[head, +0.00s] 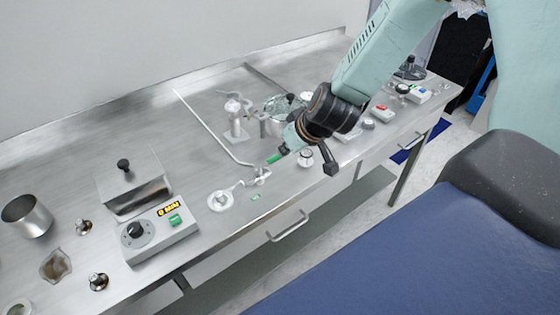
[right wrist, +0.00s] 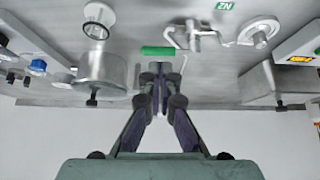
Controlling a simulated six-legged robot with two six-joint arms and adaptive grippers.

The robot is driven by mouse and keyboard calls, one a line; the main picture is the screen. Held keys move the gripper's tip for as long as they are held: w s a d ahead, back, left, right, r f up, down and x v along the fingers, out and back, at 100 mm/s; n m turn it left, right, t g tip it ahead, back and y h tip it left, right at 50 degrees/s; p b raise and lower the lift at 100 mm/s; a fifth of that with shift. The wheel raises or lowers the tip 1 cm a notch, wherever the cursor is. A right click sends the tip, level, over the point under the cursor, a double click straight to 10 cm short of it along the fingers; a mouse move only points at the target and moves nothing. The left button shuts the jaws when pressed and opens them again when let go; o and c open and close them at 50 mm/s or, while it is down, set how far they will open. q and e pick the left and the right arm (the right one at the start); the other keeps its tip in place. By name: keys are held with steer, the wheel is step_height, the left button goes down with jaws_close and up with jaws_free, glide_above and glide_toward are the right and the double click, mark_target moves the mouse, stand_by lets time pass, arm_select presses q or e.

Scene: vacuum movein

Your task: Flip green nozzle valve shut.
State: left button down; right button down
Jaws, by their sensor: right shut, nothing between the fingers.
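The green nozzle valve handle (head: 275,158) is a short green bar beside a metal fitting at the end of a thin pipe (head: 215,132) on the steel bench. It also shows in the right wrist view as a green bar (right wrist: 160,50), just beyond my fingertips. My right gripper (head: 287,147) is at the handle, its fingers mostly hidden by the wrist in the head view. In the right wrist view the fingers (right wrist: 158,70) are shut and empty, close to the bar; I cannot tell whether they touch. My left gripper is not in view.
A small green label (head: 255,197) lies near a round metal flange (head: 221,200). A control box (head: 160,232) and a steel box (head: 135,190) stand to the left. A steel pot (head: 278,120) stands behind the gripper. The bench's front edge is close, with drawers below.

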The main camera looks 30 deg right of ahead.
mark_target(276, 157)
steer(key=b+x, duration=0.2)
steer(key=x, duration=0.1)
steer(key=shift+d+f, duration=0.1)
steer(key=shift+f, duration=0.15)
steer(key=shift+w+a+f+b, duration=0.2)
steer(key=shift+w+f+b, duration=0.1)
steer(key=shift+b, duration=0.05)
steer(key=shift+w+d+f, duration=0.1)
steer(key=shift+d, duration=0.05)
steer(key=shift+w+n+y, duration=0.2)
steer(key=shift+n+y, duration=0.1)
steer(key=shift+n, duration=0.1)
steer(key=shift+w+n, duration=0.1)
steer(key=shift+n, duration=0.2)
